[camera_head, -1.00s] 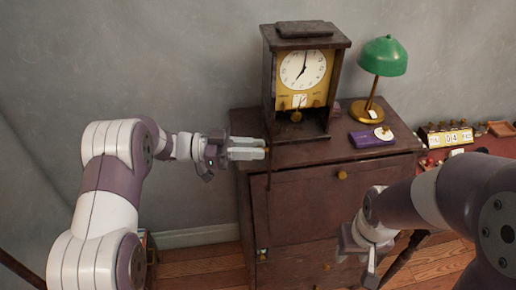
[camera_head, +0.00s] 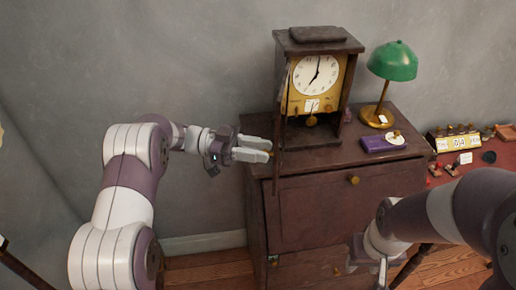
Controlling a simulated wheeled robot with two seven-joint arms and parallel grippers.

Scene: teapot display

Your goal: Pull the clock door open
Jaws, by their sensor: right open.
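The dark wooden clock (camera_head: 318,38) stands upright on the cabinet, with its white dial (camera_head: 316,74) and brass pendulum in view. Its door (camera_head: 279,125) shows as a thin dark strip at the clock's left front, almost edge-on and swung out over the cabinet's edge. My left gripper (camera_head: 268,150) is at the left side of the door, its pale fingertips by a small brass knob. I cannot tell whether the fingers grip the knob. My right gripper (camera_head: 372,272) is open and low in front of the cabinet, partly hidden by its own arm.
The dark red cabinet (camera_head: 315,205) fills the middle. A green lamp (camera_head: 393,62) and a purple box (camera_head: 378,145) stand right of the clock. A red table (camera_head: 470,160) with small items is further right.

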